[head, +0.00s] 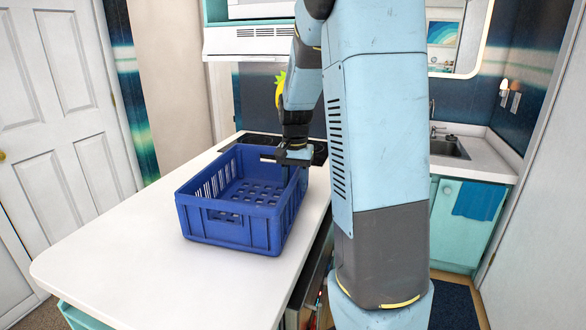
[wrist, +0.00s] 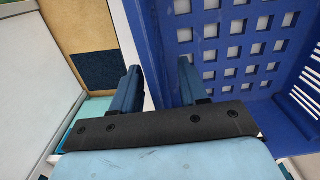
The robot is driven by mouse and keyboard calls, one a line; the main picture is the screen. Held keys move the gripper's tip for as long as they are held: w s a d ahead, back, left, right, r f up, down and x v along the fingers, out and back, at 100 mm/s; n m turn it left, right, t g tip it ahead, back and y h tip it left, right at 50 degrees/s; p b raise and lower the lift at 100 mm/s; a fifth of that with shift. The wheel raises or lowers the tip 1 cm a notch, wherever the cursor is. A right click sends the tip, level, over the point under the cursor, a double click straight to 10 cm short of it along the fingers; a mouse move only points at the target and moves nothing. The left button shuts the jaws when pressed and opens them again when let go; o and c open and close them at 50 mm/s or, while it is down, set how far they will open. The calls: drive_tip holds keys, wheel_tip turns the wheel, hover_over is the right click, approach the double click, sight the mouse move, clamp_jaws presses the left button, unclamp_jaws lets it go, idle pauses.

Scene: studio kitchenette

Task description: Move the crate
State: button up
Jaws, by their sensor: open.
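The blue plastic crate (head: 228,228) sits upright on the white counter and looks empty, with a slotted floor and walls. My gripper (head: 297,170) points down at the crate's right wall, near its back corner. In the wrist view, my gripper (wrist: 158,80) is open, with a gap between its two blue fingers. The rim of the crate (wrist: 146,40) runs between the fingers, with one finger on the inner side and one on the outer side. I cannot tell whether either finger touches the wall.
The white counter (head: 110,270) is clear in front of and to the left of the crate. A dark cooktop (head: 320,150) lies behind it. A sink (head: 448,147) stands at the back right, and a white door (head: 60,110) at the left.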

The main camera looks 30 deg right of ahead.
drive_tip(key=shift+f, duration=0.85)
drive_tip(key=shift+c, duration=0.2)
clamp_jaws()
idle(0.7)
